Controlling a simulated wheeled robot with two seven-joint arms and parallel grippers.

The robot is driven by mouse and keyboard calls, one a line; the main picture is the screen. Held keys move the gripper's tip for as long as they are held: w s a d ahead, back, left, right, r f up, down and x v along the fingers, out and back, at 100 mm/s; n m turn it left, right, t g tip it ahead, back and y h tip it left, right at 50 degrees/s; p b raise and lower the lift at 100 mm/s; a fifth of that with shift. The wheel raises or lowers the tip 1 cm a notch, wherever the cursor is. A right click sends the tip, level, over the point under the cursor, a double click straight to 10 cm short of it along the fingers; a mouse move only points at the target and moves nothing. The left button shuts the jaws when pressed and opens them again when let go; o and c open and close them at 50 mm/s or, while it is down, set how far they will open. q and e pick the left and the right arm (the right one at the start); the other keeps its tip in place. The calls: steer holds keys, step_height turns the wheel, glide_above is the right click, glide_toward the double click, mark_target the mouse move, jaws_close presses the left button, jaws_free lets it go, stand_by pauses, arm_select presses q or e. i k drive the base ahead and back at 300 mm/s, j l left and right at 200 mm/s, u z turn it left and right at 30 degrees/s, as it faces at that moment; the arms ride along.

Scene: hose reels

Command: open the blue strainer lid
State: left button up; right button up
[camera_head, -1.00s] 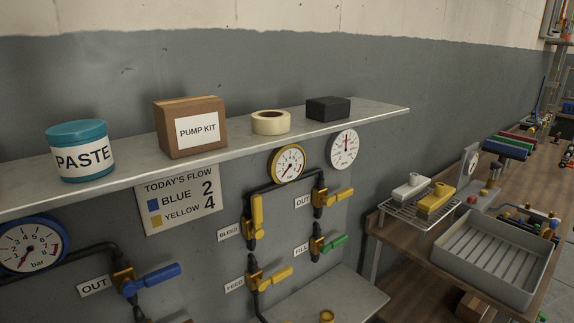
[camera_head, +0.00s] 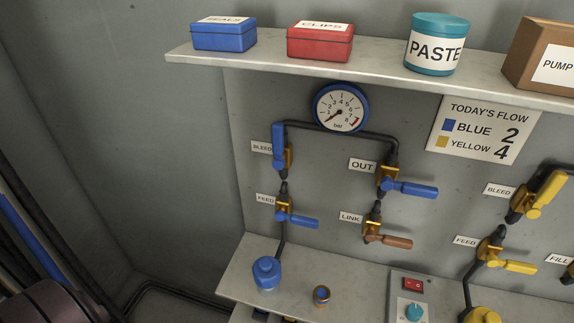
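Neither of my grippers shows in this view.
Blue-handled valves marked BLEED (camera_head: 278,145), FEED (camera_head: 300,221) and OUT (camera_head: 410,188) sit above the strainer, with a brown LINK handle (camera_head: 388,240). A brass ring fitting (camera_head: 321,295) and a switch box (camera_head: 408,300) are to the right. A blue-rimmed gauge (camera_head: 340,108) hangs above.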

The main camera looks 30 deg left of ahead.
mark_target(267, 270)
steer(key=u, duration=1.05)
steer(key=k+j, duration=0.35)
